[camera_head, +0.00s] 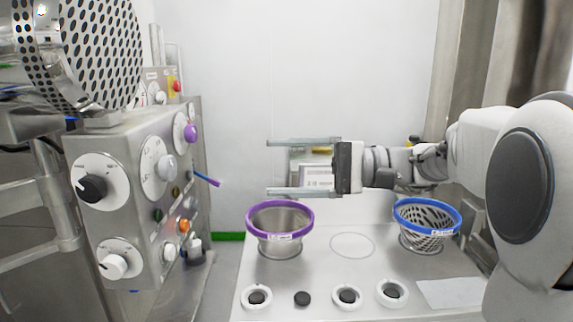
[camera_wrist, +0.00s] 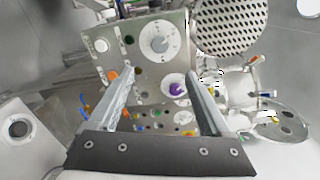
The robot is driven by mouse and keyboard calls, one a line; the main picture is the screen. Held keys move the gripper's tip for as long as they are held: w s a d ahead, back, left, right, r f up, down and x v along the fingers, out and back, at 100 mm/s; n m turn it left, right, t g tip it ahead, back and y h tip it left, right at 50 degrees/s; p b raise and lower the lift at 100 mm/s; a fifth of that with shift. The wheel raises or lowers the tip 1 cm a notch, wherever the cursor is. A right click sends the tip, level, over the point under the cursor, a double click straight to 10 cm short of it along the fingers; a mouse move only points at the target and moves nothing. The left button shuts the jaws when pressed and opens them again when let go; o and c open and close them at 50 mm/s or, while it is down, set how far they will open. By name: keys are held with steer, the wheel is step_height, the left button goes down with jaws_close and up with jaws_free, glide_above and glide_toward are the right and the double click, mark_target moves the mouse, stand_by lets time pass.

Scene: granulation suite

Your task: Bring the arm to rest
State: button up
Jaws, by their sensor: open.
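My gripper (camera_head: 303,167) is open and empty. Its two long fingers point left in the head view, above and behind the purple-rimmed basket. In the wrist view the open gripper (camera_wrist: 158,92) faces a panel with dials and knobs, with nothing between the fingers. My arm reaches in from the right side of the head view.
A steel bench (camera_head: 333,298) carries a purple-rimmed basket (camera_head: 280,220), a blue-rimmed basket (camera_head: 427,216), an empty ring mark and several dark knobs in front. A control cabinet (camera_head: 130,190) with knobs and a perforated drum (camera_head: 85,50) stand at left. Open space lies between cabinet and gripper.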

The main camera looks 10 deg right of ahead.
steer(key=shift+d, duration=0.25)
steer(key=shift+s+a, duration=0.1)
steer(key=s+a+f+h+p, duration=0.2)
steer(key=s+f+h+p, duration=0.4)
steer(key=s+h, duration=0.45)
steer(key=s+d+f+n+t+h+p, duration=0.1)
steer(key=s+d+n+t+h+p, duration=0.2)
steer(key=s+d+h, duration=0.4)
steer(key=d+t+p, duration=0.1)
steer(key=d+p, duration=0.1)
steer(key=d, duration=0.2)
steer(key=shift+s+n, duration=0.15)
steer(key=shift+n, duration=0.25)
steer(key=shift+h, duration=0.25)
steer(key=shift+c, duration=0.4)
